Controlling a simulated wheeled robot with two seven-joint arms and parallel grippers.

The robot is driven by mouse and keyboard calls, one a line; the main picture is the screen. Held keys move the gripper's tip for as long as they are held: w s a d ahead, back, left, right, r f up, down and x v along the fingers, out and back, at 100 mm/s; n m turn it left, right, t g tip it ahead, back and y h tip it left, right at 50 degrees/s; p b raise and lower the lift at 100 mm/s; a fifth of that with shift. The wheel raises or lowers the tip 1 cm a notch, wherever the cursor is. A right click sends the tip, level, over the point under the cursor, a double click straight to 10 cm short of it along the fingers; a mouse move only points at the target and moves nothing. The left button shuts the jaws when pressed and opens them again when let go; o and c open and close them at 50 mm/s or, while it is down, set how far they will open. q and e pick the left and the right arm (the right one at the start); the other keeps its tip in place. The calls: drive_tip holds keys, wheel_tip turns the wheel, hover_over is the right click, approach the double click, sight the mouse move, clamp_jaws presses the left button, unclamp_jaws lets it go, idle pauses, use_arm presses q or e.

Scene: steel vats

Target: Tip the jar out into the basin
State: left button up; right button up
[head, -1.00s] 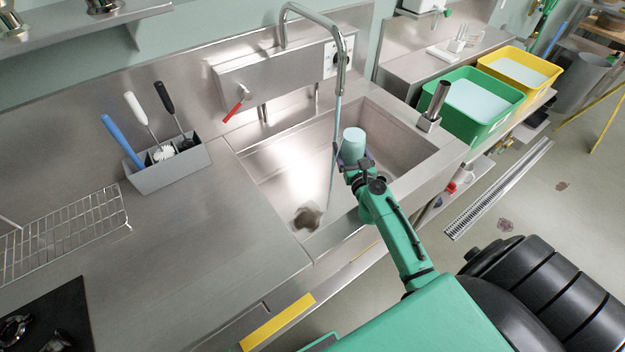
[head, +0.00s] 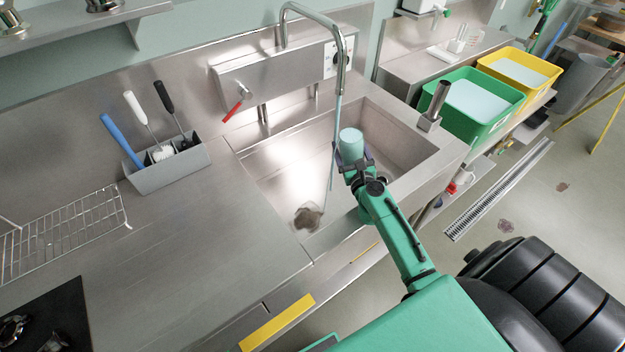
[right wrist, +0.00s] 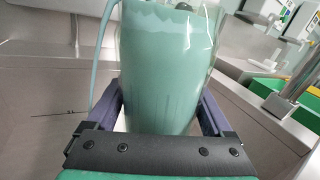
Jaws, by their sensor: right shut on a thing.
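My right gripper (head: 354,165) is shut on the jar (head: 350,143) and holds it above the basin (head: 280,165), towards its front right. The jar is a clear cup with blue-green contents; it fills the middle of the right wrist view (right wrist: 165,75). There the contents have an uneven upper edge below clear wall. A pale blue-green strand runs down beside the jar in both views; I cannot tell whether it touches the rim. My left gripper is out of view.
The tall tap (head: 341,65) arches over the basin close behind the jar. A steel post (head: 434,105) stands at the basin's right rim. Green (head: 510,105) and yellow (head: 540,78) tubs lie beyond. A brush caddy (head: 168,172) and wire rack (head: 65,235) stand left; counter between is clear.

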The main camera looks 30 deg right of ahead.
sight(344, 138)
drive_tip(key=shift+a+r+n, duration=0.3)
drive_tip(key=shift+r+n, duration=0.3)
drive_tip(key=shift+n, duration=0.5)
idle(0.6)
drive_tip(key=shift+w+a+r+n+t, duration=0.1)
drive_tip(key=shift+a+r+n+t, duration=0.35)
drive_tip(key=shift+n, duration=0.45)
drive_tip(key=shift+a+r+n+t, duration=0.15)
drive_tip(key=shift+a+r+n, duration=0.15)
drive_tip(key=shift+r+n, duration=0.45)
idle(1.1)
drive_tip(key=shift+d+f+n+t+y+b, duration=0.1)
drive_tip(key=shift+f+n+t+y+b, duration=0.15)
drive_tip(key=shift+n+b, duration=0.65)
drive_tip(key=shift+f+n+t+y+b, duration=0.2)
drive_tip(key=shift+n+y+b, duration=0.2)
drive_tip(key=shift+n, duration=0.85)
idle(0.6)
drive_tip(key=shift+d+r+n, duration=0.1)
drive_tip(key=shift+r+n, duration=0.3)
drive_tip(key=shift+n, duration=0.3)
